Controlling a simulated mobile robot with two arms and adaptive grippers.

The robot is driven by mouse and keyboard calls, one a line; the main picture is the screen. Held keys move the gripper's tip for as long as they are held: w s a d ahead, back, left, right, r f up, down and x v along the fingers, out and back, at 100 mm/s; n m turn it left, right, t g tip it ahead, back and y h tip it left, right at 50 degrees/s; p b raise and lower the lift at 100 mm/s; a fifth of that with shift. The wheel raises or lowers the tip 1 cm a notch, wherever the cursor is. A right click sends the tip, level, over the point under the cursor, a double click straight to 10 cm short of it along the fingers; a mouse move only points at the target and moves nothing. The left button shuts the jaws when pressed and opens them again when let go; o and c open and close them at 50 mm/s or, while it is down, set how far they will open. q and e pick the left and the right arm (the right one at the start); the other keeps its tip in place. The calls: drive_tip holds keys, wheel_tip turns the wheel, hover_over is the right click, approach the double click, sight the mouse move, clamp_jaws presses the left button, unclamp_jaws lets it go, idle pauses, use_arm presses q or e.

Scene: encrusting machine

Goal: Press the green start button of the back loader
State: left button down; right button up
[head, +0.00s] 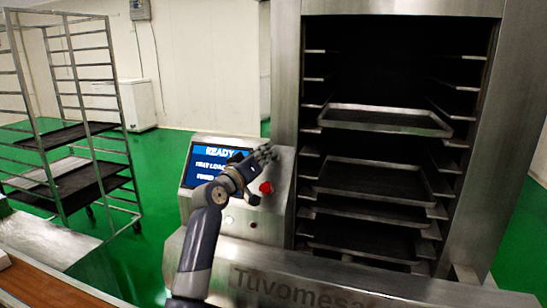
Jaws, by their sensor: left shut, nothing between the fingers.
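The back loader is a steel cabinet (285,90) with an open front and trays on its racks. Its control console (284,208) stands at the cabinet's left side. The console has a blue screen (200,163) reading "READY", with lower lines partly covered by my arm. A red button (265,187) sits right of the screen, just below my left gripper. My left gripper (266,153) is shut and empty, in front of the console's upper part. I cannot make out a green button; my gripper and arm hide part of the panel. My right gripper is out of view.
Several trays (385,120) rest in the cabinet. A wheeled rack (112,95) with dark trays stands at the left. A conveyor (40,285) is at the lower left. A white chest (137,103) stands by the back wall. Green floor is clear between the rack and console.

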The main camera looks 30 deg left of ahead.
use_arm(q)
drive_tip(key=shift+w+a+f+b, duration=0.1)
drive_tip(key=shift+w+f+b, duration=0.2)
drive_tip(key=shift+b, duration=0.05)
idle(0.4)
idle(0.3)
drive_tip(key=shift+s+r+p, duration=0.4)
drive_tip(key=shift+p, duration=0.2)
drive_tip(key=shift+s+d, duration=0.2)
drive_tip(key=s+r+p, duration=0.1)
drive_tip(key=s+p, duration=0.1)
drive_tip(key=s+d+r+p, duration=0.1)
drive_tip(key=s+r, duration=0.1)
drive_tip(key=shift+p, duration=0.4)
